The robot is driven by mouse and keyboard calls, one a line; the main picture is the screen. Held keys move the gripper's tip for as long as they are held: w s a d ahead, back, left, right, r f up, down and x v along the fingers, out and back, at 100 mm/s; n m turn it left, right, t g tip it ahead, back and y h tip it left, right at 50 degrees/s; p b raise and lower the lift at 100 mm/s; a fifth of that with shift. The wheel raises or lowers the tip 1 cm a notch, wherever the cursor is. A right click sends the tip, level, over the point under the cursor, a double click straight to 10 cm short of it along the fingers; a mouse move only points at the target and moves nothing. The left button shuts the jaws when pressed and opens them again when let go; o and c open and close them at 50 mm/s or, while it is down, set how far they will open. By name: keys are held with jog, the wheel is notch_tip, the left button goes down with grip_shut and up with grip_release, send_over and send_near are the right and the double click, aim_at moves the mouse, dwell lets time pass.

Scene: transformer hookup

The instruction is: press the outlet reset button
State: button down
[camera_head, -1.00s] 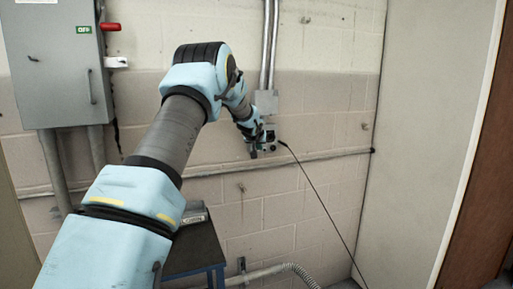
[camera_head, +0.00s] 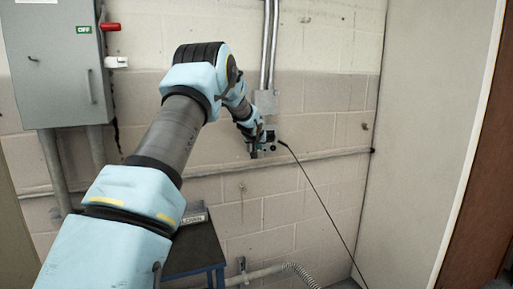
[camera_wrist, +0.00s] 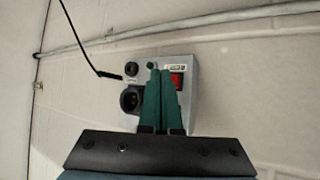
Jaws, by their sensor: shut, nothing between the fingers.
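The outlet box (camera_wrist: 190,112) is a grey box on the wall. In the wrist view it has a black socket (camera_wrist: 130,99), a round black port (camera_wrist: 131,69) and a red button or switch (camera_wrist: 177,80) under a small label. A small green round spot (camera_wrist: 151,65) shows at the fingertips; I cannot tell if it is a button. My gripper (camera_wrist: 161,72) is shut and empty, its green fingers in front of the box, left of the red part. Contact cannot be told. The fingers hide the middle of the box. In the head view the box (camera_head: 270,137) is partly behind my gripper (camera_head: 254,152).
A black cable (camera_head: 318,190) hangs from beside the box to the lower right. Conduits (camera_head: 270,50) run down to a junction box (camera_head: 266,98) above. A grey cabinet (camera_head: 55,70) with a red lever (camera_head: 111,27) is at left. A small table (camera_head: 195,250) stands below my arm.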

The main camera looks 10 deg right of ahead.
jog(key=shift+w+p, duration=0.3)
jog(key=shift+w, duration=0.1)
jog(key=shift+w+a+p, duration=0.1)
jog(key=shift+w+p, duration=0.25)
jog(key=shift+w, duration=0.1)
dwell(0.7)
jog(key=shift+s, duration=0.1)
jog(key=shift+s+b, duration=0.75)
jog(key=shift+b, duration=0.25)
jog(key=shift+s, duration=0.1)
